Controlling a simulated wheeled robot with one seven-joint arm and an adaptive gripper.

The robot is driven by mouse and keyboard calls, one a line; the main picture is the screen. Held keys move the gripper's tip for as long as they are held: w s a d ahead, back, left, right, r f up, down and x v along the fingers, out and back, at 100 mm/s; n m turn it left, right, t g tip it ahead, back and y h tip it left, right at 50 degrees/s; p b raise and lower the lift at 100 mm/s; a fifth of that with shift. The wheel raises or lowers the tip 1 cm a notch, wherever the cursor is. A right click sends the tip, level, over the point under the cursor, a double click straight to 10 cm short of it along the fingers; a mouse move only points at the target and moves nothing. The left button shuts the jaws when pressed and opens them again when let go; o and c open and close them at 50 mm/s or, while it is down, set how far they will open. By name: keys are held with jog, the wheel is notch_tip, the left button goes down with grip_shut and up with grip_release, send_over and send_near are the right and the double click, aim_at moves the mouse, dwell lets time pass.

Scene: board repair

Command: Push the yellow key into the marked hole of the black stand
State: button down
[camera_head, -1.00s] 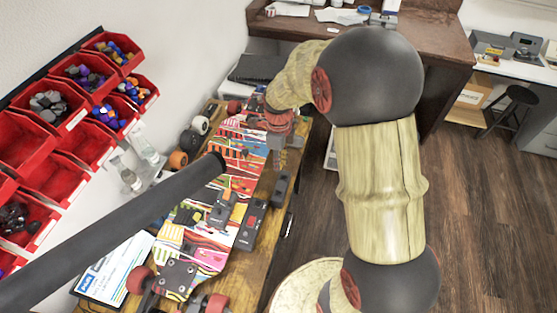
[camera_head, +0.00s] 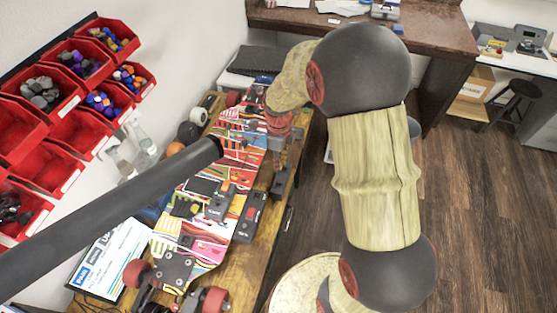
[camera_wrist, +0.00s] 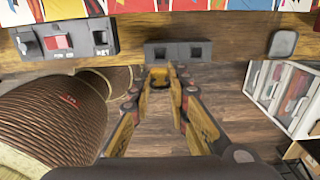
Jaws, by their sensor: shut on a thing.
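The black stand (camera_wrist: 178,51) shows in the wrist view as a dark block with two square holes in its near face. It sits at the edge of the wooden table; in the head view a dark block (camera_head: 281,183) below my gripper appears to be it. My gripper (camera_wrist: 161,75) is shut on the yellow key (camera_wrist: 159,77), just in front of the stand's left hole. The key's tip is hard to see, and I cannot tell whether it touches the stand. No distinct mark on either hole is clear. In the head view my gripper (camera_head: 277,150) hides the key.
A grey switch box (camera_wrist: 70,40) with a red switch sits left of the stand; a rounded dark part (camera_wrist: 283,44) is to the right. A colourful skateboard deck (camera_head: 207,210) lies along the table. Red bins (camera_head: 100,98) hang on the wall. Open floor lies right of the table.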

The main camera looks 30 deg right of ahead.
jog(key=shift+f+b, duration=2.25)
jog(key=shift+f, duration=2.1)
jog(key=shift+f+b, duration=0.45)
jog(key=shift+f, duration=1.25)
dwell(0.7)
jog(key=c, duration=1.6)
grip_release()
jog(key=shift+o, duration=0.6)
jog(key=shift+o, duration=0.8)
